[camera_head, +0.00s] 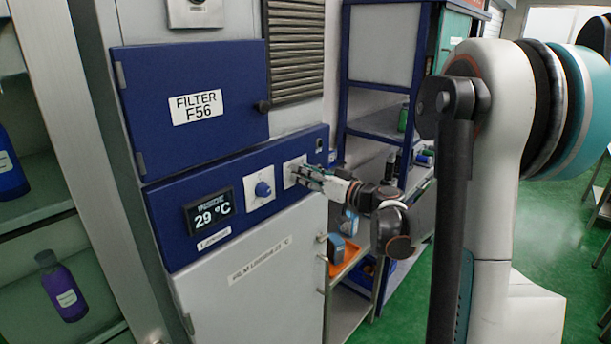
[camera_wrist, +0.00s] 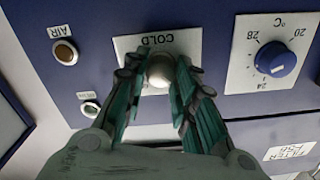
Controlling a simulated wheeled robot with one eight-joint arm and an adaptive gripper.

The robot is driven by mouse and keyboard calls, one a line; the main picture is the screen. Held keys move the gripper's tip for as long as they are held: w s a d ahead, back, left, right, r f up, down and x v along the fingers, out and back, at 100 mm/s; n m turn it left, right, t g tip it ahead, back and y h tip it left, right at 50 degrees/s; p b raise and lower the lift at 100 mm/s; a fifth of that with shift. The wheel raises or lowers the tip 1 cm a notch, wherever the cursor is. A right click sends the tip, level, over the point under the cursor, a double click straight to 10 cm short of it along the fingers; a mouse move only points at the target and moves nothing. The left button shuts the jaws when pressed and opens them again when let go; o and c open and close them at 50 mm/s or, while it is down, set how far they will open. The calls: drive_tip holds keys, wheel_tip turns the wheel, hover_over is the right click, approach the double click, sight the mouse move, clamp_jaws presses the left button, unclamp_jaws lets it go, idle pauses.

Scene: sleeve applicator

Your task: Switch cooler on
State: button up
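The cooler's blue control panel (camera_head: 172,224) has a display reading 29 °C. A round metal knob (camera_wrist: 160,70) sits on a white plate labelled COLD (camera_wrist: 128,42), which appears upside down in the wrist view. My gripper (camera_wrist: 161,77) has its green and black fingers on either side of this knob, with the tips closed in against it.
A blue temperature dial (camera_head: 263,189) is beside my gripper and also shows in the wrist view (camera_wrist: 276,59). An AIR button (camera_wrist: 65,52) and a small lamp or button (camera_wrist: 91,108) are on the other side. Shelves (camera_head: 382,122) stand right of the cabinet.

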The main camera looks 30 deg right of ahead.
drive_tip(key=shift+m+b, duration=0.4)
drive_tip(key=shift+b, duration=0.05)
drive_tip(key=m+b, duration=0.4)
drive_tip(key=m, duration=0.4)
drive_tip(key=m+b, duration=0.5)
drive_tip(key=m, duration=0.4)
drive_tip(key=shift+d+f, duration=0.1)
drive_tip(key=shift+f, duration=0.1)
idle(0.3)
drive_tip(key=o, duration=1.1)
drive_tip(key=shift+c, duration=0.2)
